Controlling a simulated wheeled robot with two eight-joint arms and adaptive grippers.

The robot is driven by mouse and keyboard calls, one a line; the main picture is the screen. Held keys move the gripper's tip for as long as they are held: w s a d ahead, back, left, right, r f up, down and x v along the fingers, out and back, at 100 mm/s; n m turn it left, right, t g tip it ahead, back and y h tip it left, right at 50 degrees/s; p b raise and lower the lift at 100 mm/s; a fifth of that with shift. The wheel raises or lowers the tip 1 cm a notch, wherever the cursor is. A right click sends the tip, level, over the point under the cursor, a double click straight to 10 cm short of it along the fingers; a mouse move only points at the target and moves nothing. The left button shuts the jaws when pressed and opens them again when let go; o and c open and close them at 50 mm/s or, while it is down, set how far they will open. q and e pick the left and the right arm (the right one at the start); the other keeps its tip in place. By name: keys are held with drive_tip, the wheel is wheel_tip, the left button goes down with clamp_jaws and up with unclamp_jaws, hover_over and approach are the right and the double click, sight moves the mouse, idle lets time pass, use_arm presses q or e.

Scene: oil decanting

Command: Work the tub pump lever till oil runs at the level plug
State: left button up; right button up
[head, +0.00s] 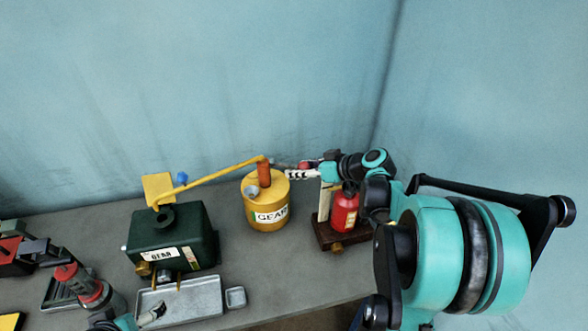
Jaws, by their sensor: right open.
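The yellow tub (254,213) labelled GEAR stands on the bench with an orange pump body (264,172) on its lid. A yellow tube (215,176) runs from the pump top left to the dark green gearbox (180,237), also labelled GEAR. My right gripper (289,174) is open just right of the pump. A red piece (307,166) shows behind its fingers; I cannot tell if it is the lever's end or if they touch. My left gripper (151,315) is low at the left, over the tray's left end; its jaws are unclear. I cannot make out the level plug or any running oil.
A grey metal tray (205,297) lies in front of the gearbox, with a small grey dish (235,297) beside it. A red bottle (345,212) stands on a brown stand (326,238) close under my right arm. Walls close off the back and right.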

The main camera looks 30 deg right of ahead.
drive_tip(key=v, duration=0.9)
drive_tip(key=shift+a, duration=0.1)
drive_tip(key=s+a+f+m+g+h+b, duration=0.1)
drive_tip(key=s+a+f+h+b, duration=0.1)
drive_tip(key=s+a+f+b, duration=0.2)
drive_tip(key=s+a+f+m+g+h+b, duration=0.2)
drive_tip(key=s+a+f+b, duration=0.3)
drive_tip(key=s+a+f, duration=0.4)
drive_tip(key=a+f+h, duration=0.1)
drive_tip(key=a+f, duration=0.3)
drive_tip(key=a, duration=0.1)
drive_tip(key=shift+a+f+h+b, duration=0.15)
drive_tip(key=shift+h+b, duration=0.15)
idle(0.4)
